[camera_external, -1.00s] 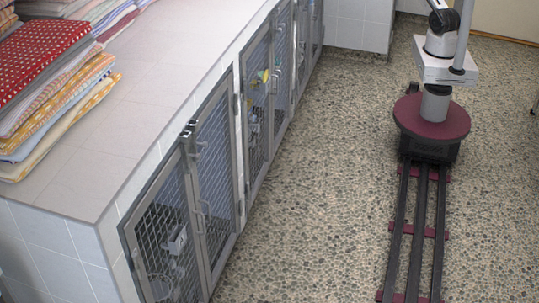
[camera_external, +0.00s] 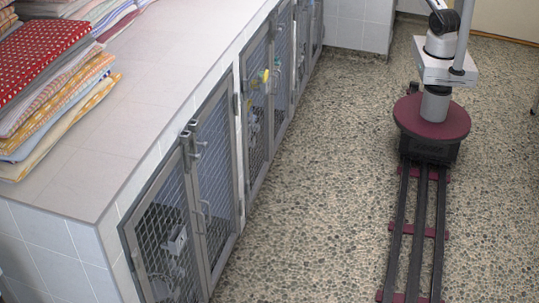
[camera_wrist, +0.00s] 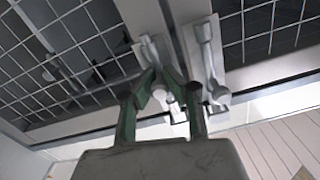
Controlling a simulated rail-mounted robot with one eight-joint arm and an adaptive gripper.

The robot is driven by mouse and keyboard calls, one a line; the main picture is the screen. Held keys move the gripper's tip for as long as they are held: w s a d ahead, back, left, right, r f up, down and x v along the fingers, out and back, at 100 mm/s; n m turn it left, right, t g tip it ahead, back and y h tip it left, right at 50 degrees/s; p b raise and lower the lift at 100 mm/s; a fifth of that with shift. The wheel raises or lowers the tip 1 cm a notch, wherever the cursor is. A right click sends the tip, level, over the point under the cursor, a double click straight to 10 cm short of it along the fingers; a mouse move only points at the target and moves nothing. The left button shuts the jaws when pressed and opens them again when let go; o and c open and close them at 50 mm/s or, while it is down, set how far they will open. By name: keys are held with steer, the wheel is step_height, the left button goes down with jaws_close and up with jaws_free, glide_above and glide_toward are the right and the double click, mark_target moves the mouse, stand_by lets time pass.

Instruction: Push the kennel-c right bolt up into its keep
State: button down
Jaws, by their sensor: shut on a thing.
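In the wrist view two metal slide bolts sit side by side on the kennel door frames. The left one in the picture (camera_wrist: 150,49) lies in line with my gripper, and the other (camera_wrist: 207,50) stands to its right with its round knob (camera_wrist: 221,96). My gripper (camera_wrist: 160,79) has green fingers closed around the left bolt near its pale round knob (camera_wrist: 161,93). The fingers hide part of that bolt and of the small bracket past it. The gripper is outside the external view, so this bolt cannot be told apart there.
Wire mesh doors (camera_wrist: 268,32) lie on both sides of the bolts. A pale ledge (camera_wrist: 258,104) runs below them in the wrist view. The external view shows the kennel row under a tiled counter (camera_external: 130,110), stacked towels (camera_external: 45,60) and clear pebbled floor (camera_external: 310,190).

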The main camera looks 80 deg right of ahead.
steer(key=shift+w+r, duration=0.1)
steer(key=shift+r+p, duration=0.65)
steer(key=shift+r, duration=1.1)
steer(key=c, duration=1.6)
jaws_free()
steer(key=shift+w, duration=0.15)
steer(key=shift+c, duration=0.2)
steer(key=shift+f, duration=0.1)
steer(key=s+a, duration=0.2)
steer(key=s, duration=1)
steer(key=shift+a, duration=0.15)
